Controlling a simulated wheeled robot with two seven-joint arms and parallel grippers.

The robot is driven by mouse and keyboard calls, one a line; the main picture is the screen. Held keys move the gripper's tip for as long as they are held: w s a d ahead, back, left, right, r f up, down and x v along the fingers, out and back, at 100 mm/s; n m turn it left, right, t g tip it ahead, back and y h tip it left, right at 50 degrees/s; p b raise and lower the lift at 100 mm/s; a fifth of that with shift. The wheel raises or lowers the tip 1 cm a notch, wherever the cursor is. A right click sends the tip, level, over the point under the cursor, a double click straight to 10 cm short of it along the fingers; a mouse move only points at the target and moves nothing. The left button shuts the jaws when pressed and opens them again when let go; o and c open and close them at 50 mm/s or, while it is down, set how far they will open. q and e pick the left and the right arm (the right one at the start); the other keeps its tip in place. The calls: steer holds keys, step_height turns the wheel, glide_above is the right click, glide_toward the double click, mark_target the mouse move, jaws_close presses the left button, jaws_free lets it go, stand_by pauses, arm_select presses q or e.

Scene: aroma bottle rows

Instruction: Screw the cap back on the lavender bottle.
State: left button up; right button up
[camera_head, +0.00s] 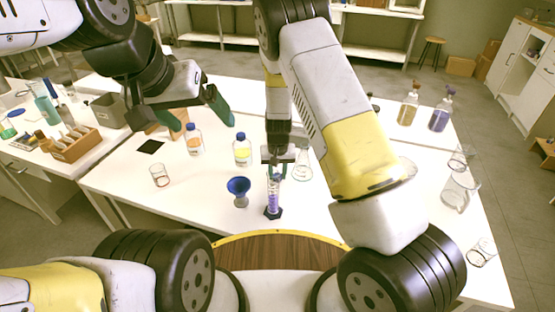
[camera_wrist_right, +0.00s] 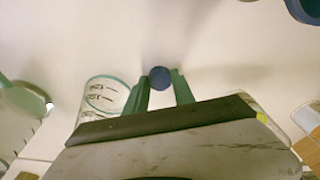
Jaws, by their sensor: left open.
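A slim clear vessel with purple liquid (camera_head: 273,197) and a dark blue base stands upright near the front of the table. It looks like the lavender one, but I cannot read a label. My right gripper (camera_head: 278,165) points down at its top. In the right wrist view a round blue thing, perhaps a cap (camera_wrist_right: 160,78), lies between the green fingertips. I cannot tell whether they clamp it or whether it sits on the vessel. My left gripper (camera_head: 213,108) is open and empty, above the table at the back left. A bottle with purple liquid (camera_head: 439,119) stands at the back right.
A blue funnel-shaped cup (camera_head: 239,190) stands left of the purple vessel. A flask (camera_head: 302,166) stands close right of the right gripper. A beaker (camera_head: 160,177) and flasks (camera_head: 459,190) stand farther out.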

jaws_close()
step_height(320, 180, up, 10)
stand_by(0.3)
steer(key=s+d, duration=0.3)
steer(key=d, duration=0.4)
steer(key=s+d+r+m, duration=0.1)
steer(key=s+d, duration=0.3)
steer(key=d, duration=0.4)
steer(key=shift+s+d+r, duration=0.2)
steer(key=shift+d, duration=0.1)
